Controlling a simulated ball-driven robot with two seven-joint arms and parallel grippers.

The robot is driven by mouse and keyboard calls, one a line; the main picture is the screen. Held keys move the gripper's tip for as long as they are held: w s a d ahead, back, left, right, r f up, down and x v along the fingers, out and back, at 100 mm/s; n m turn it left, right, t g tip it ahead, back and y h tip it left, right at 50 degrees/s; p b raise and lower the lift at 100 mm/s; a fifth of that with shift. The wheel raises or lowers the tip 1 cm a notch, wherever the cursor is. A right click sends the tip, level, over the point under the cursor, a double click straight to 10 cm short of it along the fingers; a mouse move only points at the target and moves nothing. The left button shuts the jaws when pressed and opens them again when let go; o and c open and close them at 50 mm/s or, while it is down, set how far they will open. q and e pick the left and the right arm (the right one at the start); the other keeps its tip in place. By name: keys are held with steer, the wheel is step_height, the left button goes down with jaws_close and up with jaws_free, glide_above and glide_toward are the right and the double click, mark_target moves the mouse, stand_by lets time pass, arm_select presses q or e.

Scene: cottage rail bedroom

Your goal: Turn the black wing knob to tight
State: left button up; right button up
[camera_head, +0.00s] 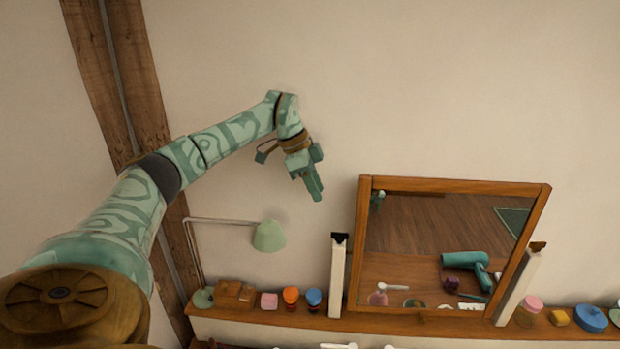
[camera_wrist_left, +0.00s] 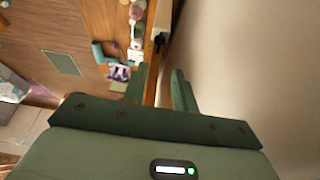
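A tilting mirror (camera_head: 450,250) in a wooden frame stands between two white posts on the shelf. A black wing-shaped piece (camera_head: 340,238) tops the left post, and a dark brownish one (camera_head: 538,246) tops the right post. I cannot tell how tight either is. My left gripper (camera_head: 316,190) is in the air above and left of the mirror, pointing down, apart from the left post. In the left wrist view its two fingers (camera_wrist_left: 159,85) are spread with nothing held between them. A dark piece (camera_wrist_left: 160,38) shows beyond them. My right gripper is out of view.
A wooden shelf (camera_head: 390,323) runs below the mirror. It holds a green lamp (camera_head: 270,236), a wooden box (camera_head: 235,293), orange (camera_head: 291,296) and blue (camera_head: 314,297) jars, and a blue round tin (camera_head: 591,318). The wall above is bare.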

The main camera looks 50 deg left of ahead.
arm_select(q)
steer(key=shift+v, duration=1.75)
